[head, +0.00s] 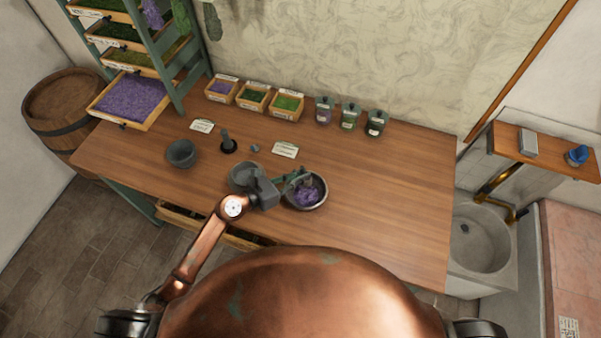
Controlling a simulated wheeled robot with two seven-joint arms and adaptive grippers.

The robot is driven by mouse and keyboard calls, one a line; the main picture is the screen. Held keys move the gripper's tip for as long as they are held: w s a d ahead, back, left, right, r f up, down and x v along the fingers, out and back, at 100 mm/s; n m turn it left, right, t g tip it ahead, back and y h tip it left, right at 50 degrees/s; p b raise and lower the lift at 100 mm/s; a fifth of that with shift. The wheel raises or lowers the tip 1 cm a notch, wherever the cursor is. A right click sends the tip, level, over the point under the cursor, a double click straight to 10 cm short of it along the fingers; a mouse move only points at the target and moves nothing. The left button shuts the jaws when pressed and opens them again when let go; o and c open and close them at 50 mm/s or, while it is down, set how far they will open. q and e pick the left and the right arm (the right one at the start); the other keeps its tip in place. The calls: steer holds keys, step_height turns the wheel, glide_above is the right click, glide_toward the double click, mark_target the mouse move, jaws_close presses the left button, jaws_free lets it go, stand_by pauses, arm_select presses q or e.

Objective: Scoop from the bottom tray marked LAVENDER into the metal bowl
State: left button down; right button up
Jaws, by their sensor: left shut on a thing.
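The bottom tray (148,122) of the rack at the upper left is pulled out and full of purple lavender (131,96). A round metal bowl (308,207) stands near the middle of the table with purple lavender (306,196) in it. My left gripper (297,181) is over this bowl, shut on what seems to be a small scoop. The scoop is mostly hidden by the gripper and too small to make out, so I cannot tell whether it holds anything. My right gripper is not in view.
A grey dish (244,171) lies partly behind my left wrist. A dark mortar (182,154) and pestle stand (228,146) are to the left. Small labelled boxes (253,97) and lidded jars (350,116) line the back. The table's right side is clear.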

mark_target(301, 170)
arm_select(q)
steer(key=n+g+p, duration=0.3)
steer(key=n+p, duration=0.1)
steer(key=p, duration=0.4)
steer(key=shift+p, duration=0.4)
stand_by(0.4)
stand_by(0.7)
steer(key=shift+r, duration=0.15)
step_height(301, 170, up, 3)
steer(key=m+t+b, duration=0.1)
steer(key=m+b, duration=0.2)
steer(key=b, duration=0.3)
steer(key=m+t+b, duration=0.2)
steer(key=m+b, duration=0.1)
steer(key=b, duration=0.3)
steer(key=m+t+h+b, duration=0.1)
steer(key=m+t+b, duration=0.1)
steer(key=b, duration=0.4)
steer(key=shift+m, duration=0.6)
